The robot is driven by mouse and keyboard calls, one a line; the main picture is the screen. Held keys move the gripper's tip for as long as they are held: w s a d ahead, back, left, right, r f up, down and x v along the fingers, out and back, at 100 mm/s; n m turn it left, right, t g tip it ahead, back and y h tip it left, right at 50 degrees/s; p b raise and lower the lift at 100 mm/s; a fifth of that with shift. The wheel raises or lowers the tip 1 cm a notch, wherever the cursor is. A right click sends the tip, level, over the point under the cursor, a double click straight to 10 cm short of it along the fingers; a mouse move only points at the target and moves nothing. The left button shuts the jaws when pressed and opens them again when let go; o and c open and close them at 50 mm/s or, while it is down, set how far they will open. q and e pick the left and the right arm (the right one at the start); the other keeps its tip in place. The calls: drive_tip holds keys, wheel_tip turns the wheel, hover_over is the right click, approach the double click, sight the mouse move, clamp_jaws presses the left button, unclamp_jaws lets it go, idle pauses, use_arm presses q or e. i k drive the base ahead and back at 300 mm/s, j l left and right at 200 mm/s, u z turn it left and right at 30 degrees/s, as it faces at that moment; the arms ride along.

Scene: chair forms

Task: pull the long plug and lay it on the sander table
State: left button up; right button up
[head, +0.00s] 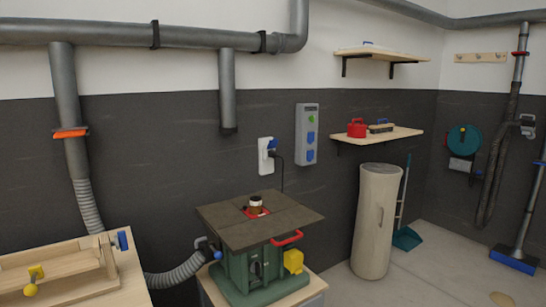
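A dark plug (273,154) sits in the white wall socket (263,160), beside a blue part at the socket's top. A black cable (282,176) runs from the plug down behind the sander table (232,222). The sander table is a dark brown flat top on a green machine body (240,273). A spindle (256,204) in a red ring stands at the middle of the top, with bare surface around it. Neither of my grippers is in view.
A grey panel (307,115) with blue covers hangs right of the socket. A red handle (287,238) and yellow box (293,261) project from the machine. A grey hose (177,274) reaches it from the left. A beige cylinder (373,220) stands right; a wooden workbench (75,293) stands left.

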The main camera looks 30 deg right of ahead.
sight(272, 154)
drive_tip(key=i+l+u, duration=0.1)
drive_tip(key=l, duration=0.3)
drive_tip(key=i+l, duration=0.25)
drive_tip(key=l, duration=0.15)
drive_tip(key=i+l+u, duration=0.15)
drive_tip(key=l, duration=0.25)
drive_tip(key=i+l+u, duration=0.1)
drive_tip(key=l, duration=0.3)
drive_tip(key=i+l, duration=0.15)
drive_tip(key=l, duration=0.3)
drive_tip(key=i+l+u, duration=0.15)
drive_tip(key=l, duration=0.25)
drive_tip(key=i+l+u, duration=0.1)
drive_tip(key=l, duration=0.35)
